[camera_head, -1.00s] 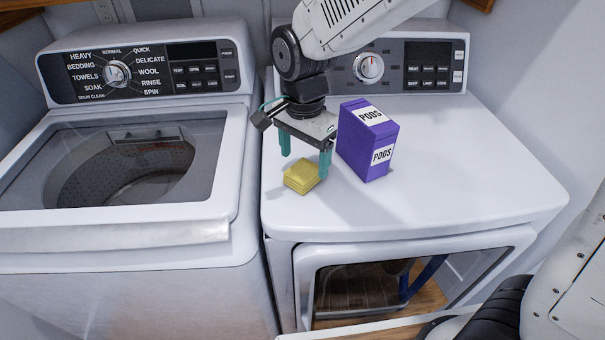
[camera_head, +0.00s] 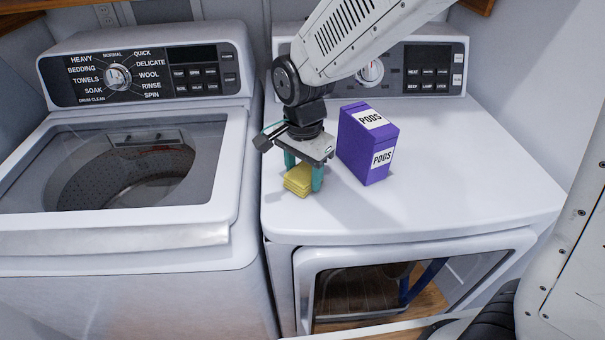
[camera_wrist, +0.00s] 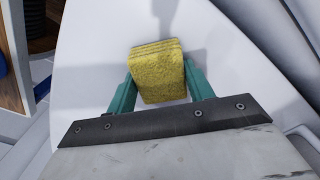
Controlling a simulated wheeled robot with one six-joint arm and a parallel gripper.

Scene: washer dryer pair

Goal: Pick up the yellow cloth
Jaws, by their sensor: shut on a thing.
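The yellow cloth (camera_head: 298,181) is a small folded stack near the front left of the dryer top. My gripper (camera_head: 303,180) is down over it, with one teal finger on each side. In the wrist view the cloth (camera_wrist: 158,75) sits between the two teal fingers of my gripper (camera_wrist: 160,92), and the jaws are shut on it. The cloth is at or close to the dryer surface; I cannot tell whether it is clear of it. Part of the far finger is hidden behind the cloth in the head view.
A purple PODS box (camera_head: 366,145) stands upright just right of my gripper. The white dryer top (camera_head: 470,180) is clear to the right. The washer (camera_head: 120,235) with a glass lid is on the left. The dryer's control panel (camera_head: 430,70) rises behind.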

